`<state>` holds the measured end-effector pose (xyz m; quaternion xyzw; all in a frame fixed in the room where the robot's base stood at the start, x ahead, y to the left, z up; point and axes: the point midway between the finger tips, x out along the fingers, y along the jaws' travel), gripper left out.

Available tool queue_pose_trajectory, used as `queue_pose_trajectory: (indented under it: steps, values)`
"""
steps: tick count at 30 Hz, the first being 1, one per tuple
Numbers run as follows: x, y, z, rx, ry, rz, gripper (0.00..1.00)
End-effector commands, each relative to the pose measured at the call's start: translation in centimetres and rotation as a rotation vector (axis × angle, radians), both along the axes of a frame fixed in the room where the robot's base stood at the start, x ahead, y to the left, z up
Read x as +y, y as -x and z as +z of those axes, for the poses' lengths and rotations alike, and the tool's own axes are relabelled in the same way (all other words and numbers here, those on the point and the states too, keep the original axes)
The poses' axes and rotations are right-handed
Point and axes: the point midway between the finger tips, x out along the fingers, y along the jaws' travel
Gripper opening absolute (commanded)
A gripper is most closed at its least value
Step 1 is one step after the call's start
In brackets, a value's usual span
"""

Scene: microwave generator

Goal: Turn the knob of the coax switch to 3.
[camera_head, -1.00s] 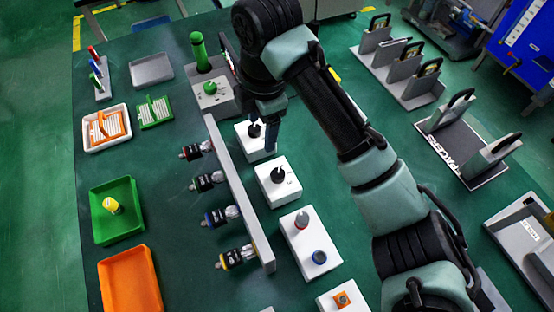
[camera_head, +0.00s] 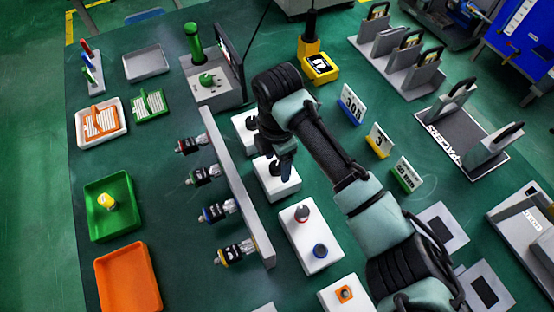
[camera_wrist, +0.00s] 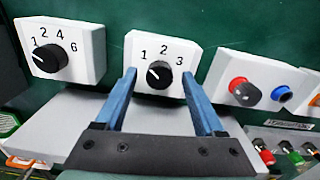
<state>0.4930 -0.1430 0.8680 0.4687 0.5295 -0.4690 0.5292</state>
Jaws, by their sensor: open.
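The coax switch is taken to be the white box marked 1, 2, 3 (camera_wrist: 133,50), in the middle of the wrist view. Its round black knob (camera_wrist: 158,74) has a white mark pointing left, about toward the 1. My gripper (camera_wrist: 158,75) is open, with one blue finger on each side of the knob in the picture. I cannot tell whether the fingertips reach down beside it. In the head view my gripper (camera_head: 284,168) is over this white box (camera_head: 290,191) and hides its knob.
A white box marked 1, 2, 4, 6 (camera_wrist: 88,65) stands left of the switch, and a box with red and blue knobs (camera_wrist: 262,76) stands right. In the head view a grey upright panel (camera_head: 236,185) with several connectors runs close by. Number signs (camera_head: 350,104) stand beyond my arm.

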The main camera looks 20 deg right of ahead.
Motion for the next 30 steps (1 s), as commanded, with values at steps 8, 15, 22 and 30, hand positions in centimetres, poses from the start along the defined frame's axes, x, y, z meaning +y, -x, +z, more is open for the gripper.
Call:
queue_pose_trajectory:
  steps: [8,15,22,30]
  values:
    - [0.0,-0.01,-0.25,-0.001,0.0,0.0,0.71]
    - [-0.01,-0.01,-0.22,-0.001,0.0,0.0,0.33]
    - [-0.01,-0.01,-0.2,0.0,0.0,0.0,0.0]
    - [0.01,0.0,-0.08,0.0,-0.001,-0.019,0.0]
